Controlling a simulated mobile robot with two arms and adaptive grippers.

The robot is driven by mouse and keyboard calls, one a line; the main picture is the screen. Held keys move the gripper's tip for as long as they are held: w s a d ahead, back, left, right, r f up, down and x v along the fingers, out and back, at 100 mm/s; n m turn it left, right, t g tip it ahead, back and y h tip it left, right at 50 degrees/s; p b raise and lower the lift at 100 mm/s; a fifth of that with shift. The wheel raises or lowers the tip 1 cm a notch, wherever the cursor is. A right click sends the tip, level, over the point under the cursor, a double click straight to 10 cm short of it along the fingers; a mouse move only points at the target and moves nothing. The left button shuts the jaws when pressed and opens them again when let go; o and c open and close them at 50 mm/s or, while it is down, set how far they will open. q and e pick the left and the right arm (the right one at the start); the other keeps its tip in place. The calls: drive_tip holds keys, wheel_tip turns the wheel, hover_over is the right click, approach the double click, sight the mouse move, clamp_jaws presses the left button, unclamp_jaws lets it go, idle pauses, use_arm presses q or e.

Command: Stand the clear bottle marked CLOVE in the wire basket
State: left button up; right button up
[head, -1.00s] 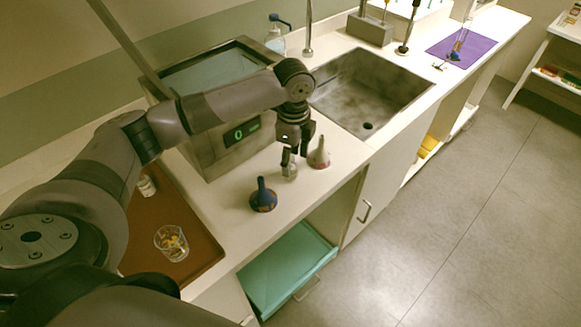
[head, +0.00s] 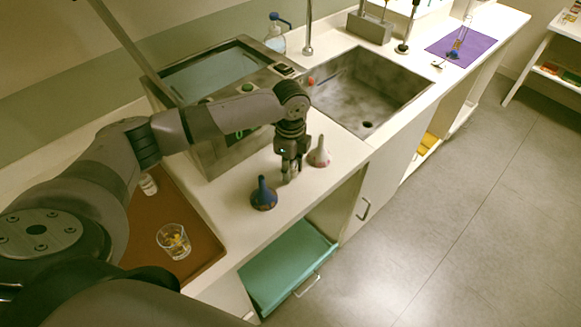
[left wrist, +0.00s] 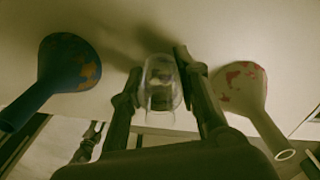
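A small clear bottle (left wrist: 161,84) stands on the counter; no marking on it can be read. My left gripper (head: 290,172) points down over it, between the two funnels. In the left wrist view its fingers (left wrist: 160,92) lie either side of the bottle. The right finger is close against it and a narrow gap shows at the left, so the gripper looks open around it. In the head view the fingers mostly hide the bottle. No wire basket shows in either view. My right gripper is not in view.
A blue funnel (head: 263,194) and a pale pink-spotted funnel (head: 319,152) stand close on either side. A brown tray (head: 196,226) with a glass (head: 173,241) is at left. A sink (head: 361,88) lies beyond. A teal drawer (head: 287,266) is open below.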

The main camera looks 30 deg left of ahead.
use_arm(q)
clamp_jaws()
